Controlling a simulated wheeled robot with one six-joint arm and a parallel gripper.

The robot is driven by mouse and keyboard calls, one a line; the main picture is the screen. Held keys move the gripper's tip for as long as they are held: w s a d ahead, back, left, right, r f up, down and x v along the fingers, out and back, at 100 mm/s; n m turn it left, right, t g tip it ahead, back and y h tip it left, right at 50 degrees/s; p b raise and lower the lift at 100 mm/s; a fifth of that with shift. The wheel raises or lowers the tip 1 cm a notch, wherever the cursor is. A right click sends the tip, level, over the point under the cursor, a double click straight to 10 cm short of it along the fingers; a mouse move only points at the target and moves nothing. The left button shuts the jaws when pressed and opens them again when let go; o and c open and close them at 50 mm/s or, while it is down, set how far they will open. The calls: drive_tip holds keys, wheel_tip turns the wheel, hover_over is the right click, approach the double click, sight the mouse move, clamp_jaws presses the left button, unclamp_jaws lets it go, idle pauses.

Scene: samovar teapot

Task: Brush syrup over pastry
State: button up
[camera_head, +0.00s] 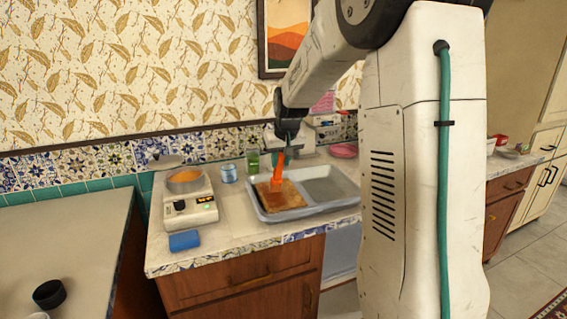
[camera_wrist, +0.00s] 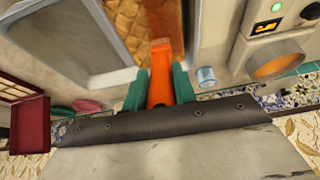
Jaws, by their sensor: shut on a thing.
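The pastry (camera_head: 268,201) is a brown, flat piece lying in the left part of a grey tray (camera_head: 325,206). In the wrist view the pastry (camera_wrist: 140,15) shows at the top with a scored surface. My gripper (camera_head: 288,139) is shut on an orange brush (camera_head: 279,168), which points down over the pastry. The wrist view shows the green fingers of my gripper (camera_wrist: 159,88) on both sides of the orange brush (camera_wrist: 160,62). I cannot tell for certain whether the brush tip touches the pastry. A pan with amber content (camera_head: 185,177), perhaps the syrup, sits on a white hot plate (camera_head: 189,208).
A blue sponge (camera_head: 184,240) lies at the counter's front left. A blue-white jar (camera_head: 228,173) and a green glass (camera_head: 252,161) stand behind the tray. A pink dish (camera_head: 343,150) is at the back right. The counter (camera_head: 228,226) is clear between hot plate and tray.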

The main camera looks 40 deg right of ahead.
drive_tip(key=shift+w+d, duration=1.3)
drive_tip(key=shift+w, duration=2.5)
drive_tip(key=shift+s+a, duration=1.3)
drive_tip(key=shift+s, duration=7.6)
drive_tip(key=w+d, duration=0.2)
drive_tip(key=w, duration=0.6)
drive_tip(key=w+d, duration=0.3)
drive_tip(key=w, duration=0.5)
drive_tip(key=shift+w+d, duration=0.3)
drive_tip(key=shift+d, duration=0.05)
drive_tip(key=shift+s, duration=0.1)
drive_tip(key=s+a, duration=0.2)
drive_tip(key=s, duration=0.4)
drive_tip(key=shift+s+a, duration=0.2)
drive_tip(key=shift+s, duration=0.2)
